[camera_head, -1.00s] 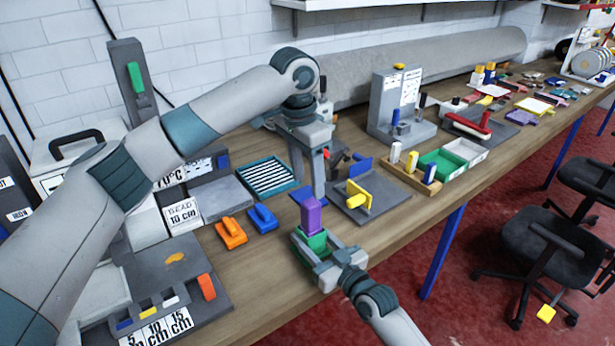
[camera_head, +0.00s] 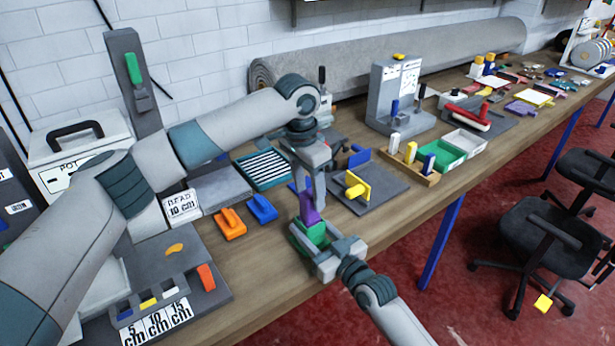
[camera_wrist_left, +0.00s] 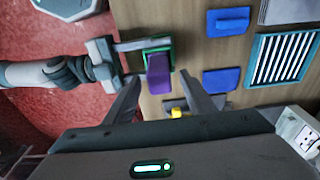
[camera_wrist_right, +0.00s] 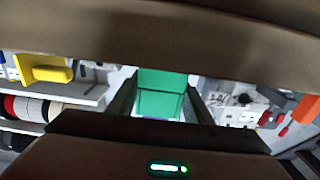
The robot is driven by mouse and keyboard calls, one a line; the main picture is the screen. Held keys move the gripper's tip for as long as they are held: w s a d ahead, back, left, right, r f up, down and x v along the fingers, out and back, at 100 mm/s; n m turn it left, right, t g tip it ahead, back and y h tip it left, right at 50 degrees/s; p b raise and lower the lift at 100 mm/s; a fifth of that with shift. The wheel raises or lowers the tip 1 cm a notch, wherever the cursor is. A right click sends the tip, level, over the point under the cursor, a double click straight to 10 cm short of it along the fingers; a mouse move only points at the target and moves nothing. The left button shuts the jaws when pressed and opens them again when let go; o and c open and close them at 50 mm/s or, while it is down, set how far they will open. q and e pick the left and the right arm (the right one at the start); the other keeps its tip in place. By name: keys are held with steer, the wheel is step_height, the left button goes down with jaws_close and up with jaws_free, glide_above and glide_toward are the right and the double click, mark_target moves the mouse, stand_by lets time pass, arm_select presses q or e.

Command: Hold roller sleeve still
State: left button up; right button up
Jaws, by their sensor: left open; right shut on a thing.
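A purple block (camera_head: 309,212) stands on a green block (camera_head: 316,234) near the table's front edge. I cannot tell which of them is the roller sleeve. My right gripper (camera_head: 312,240) is shut on the green block, and the right wrist view shows the green block (camera_wrist_right: 162,92) between its fingers. My left gripper (camera_head: 308,196) is open, with its fingers pointing down at the purple block. In the left wrist view the purple block (camera_wrist_left: 158,73) lies between and beyond the open fingertips. Whether a finger touches it is unclear; the left hand partly covers it in the head view.
A grey plate with a yellow handled piece (camera_head: 356,188) lies to the right. Orange (camera_head: 231,224) and blue (camera_head: 262,209) handled pieces lie left of the blocks. A striped tray (camera_head: 265,170) is behind. A wooden rack (camera_head: 407,168) holds coloured pegs.

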mark_target(311, 205)
arm_select(q)
steer(key=shift+w+d+f, duration=0.1)
steer(key=shift+d+f, duration=0.05)
steer(key=shift+f, duration=1.15)
steer(key=shift+w+d+f, duration=0.1)
steer(key=shift+f, duration=1.2)
steer(key=c, duration=1.2)
steer(key=o, duration=0.4)
steer(key=c, duration=0.4)
steer(key=shift+o, duration=0.2)
steer(key=shift+r, duration=0.1)
steer(key=shift+r, duration=0.15)
steer(key=shift+r, duration=4.05)
